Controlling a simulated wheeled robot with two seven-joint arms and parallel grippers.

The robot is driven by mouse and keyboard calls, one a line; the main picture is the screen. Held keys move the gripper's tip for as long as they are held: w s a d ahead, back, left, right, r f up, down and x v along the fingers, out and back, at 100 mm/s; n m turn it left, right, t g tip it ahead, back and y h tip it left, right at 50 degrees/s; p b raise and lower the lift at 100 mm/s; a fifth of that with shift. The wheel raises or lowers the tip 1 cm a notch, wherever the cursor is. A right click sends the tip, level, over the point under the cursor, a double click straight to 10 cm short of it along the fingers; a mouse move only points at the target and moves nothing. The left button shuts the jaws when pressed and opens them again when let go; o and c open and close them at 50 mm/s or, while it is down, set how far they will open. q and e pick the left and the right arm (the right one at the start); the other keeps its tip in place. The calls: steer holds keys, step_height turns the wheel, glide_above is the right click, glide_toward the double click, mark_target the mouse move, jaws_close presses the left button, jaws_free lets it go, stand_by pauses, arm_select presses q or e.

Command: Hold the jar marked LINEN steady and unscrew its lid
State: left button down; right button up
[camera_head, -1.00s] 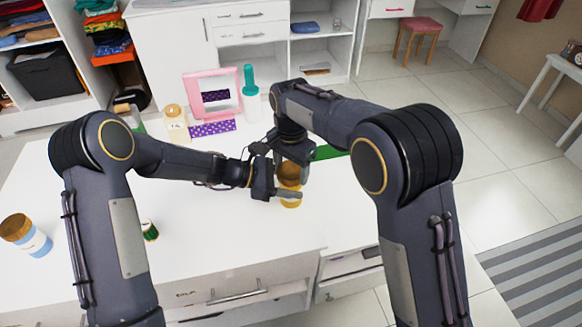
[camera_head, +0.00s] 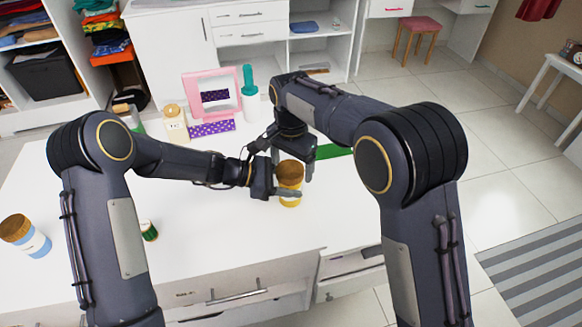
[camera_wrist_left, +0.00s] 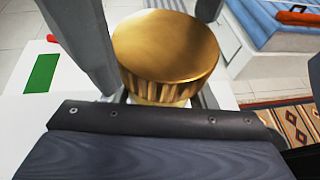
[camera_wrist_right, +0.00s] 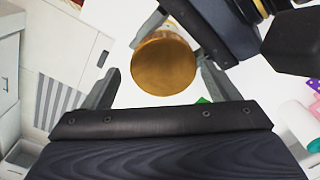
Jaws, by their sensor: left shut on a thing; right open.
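A jar with a yellowish body (camera_head: 290,202) and a ribbed gold-brown lid (camera_head: 290,174) stands upright on the white table; no marking on it is readable. My left gripper (camera_head: 284,191) is shut on the jar's body, below the lid. The lid fills the middle of the left wrist view (camera_wrist_left: 166,48). My right gripper (camera_head: 292,166) is over the jar from behind, its fingers apart. In the right wrist view the lid (camera_wrist_right: 164,68) lies between the open fingers, apart from both.
A pink-framed mirror (camera_head: 212,94), a teal-topped bottle (camera_head: 250,95), a cream jar (camera_head: 175,124) and a purple dotted item (camera_head: 212,128) stand at the table's back. A small green-sided item (camera_head: 149,231) is near the front. A green strip (camera_head: 333,152) lies right of the jar.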

steer(key=r, duration=0.3)
steer(key=shift+a+r, duration=0.1)
steer(key=shift+a, duration=0.1)
steer(key=shift+c, duration=0.2)
steer(key=shift+d+r+m, duration=0.1)
steer(key=shift+r+m, duration=0.4)
steer(key=shift+m, duration=0.1)
step_height(320, 180, up, 2)
steer(key=shift+s+r+m, duration=0.1)
steer(key=shift+m, duration=0.8)
steer(key=shift+f, duration=3.9)
steer(key=shift+c, duration=0.4)
